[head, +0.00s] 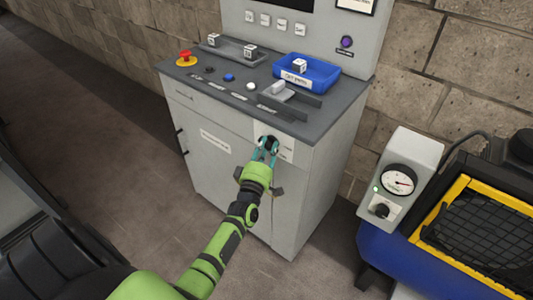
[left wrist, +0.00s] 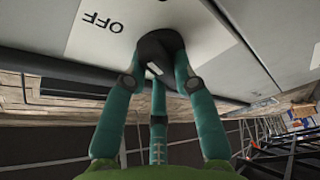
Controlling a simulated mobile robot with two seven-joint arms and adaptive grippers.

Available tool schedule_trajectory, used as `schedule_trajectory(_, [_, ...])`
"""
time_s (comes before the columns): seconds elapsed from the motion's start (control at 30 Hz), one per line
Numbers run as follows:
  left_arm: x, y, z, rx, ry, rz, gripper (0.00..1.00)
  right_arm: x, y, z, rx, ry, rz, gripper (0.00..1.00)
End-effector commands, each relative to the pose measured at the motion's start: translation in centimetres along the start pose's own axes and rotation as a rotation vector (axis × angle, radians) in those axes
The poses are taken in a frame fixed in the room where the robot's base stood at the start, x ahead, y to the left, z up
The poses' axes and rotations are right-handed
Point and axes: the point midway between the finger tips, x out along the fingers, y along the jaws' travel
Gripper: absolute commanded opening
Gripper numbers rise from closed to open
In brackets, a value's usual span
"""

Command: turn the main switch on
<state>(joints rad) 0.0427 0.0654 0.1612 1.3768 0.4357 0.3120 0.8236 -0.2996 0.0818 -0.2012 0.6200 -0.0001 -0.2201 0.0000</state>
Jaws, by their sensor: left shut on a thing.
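The main switch is a black rotary knob (head: 268,142) on a pale plate (head: 287,147) at the upper right of the grey cabinet's front. The knob (left wrist: 157,45) also shows in the left wrist view, with an OFF label (left wrist: 102,22) upside down beside it. My left gripper (head: 267,151) is shut on the knob, with its teal fingers around it. The fingers hide part of the knob, and I cannot read which way it points. My right gripper is not in view.
The cabinet top (head: 205,85) carries a red emergency button (head: 186,58), several small buttons and a blue tray (head: 318,73). To the right stands a gauge box (head: 408,165) beside a yellow-framed machine (head: 450,205). The floor left of the cabinet is clear.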

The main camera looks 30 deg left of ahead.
Motion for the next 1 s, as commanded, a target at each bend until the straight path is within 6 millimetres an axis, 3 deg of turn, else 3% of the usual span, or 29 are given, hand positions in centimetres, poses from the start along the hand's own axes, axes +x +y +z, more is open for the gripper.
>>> schedule_trajectory(0.03, [-0.1, -0.5, 0.2, 0.045, -0.002, 0.019, 0.0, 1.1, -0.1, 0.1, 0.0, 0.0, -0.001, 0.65])
schedule_trajectory(0.4, [-0.1, -0.7, 0.4, 0.37, -0.003, 0.153, 0.0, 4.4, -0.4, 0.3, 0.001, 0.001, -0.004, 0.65])
schedule_trajectory(1.0, [-0.1, -0.9, 0.4, 0.873, -0.004, 0.362, 0.0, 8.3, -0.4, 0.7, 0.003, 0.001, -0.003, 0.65])
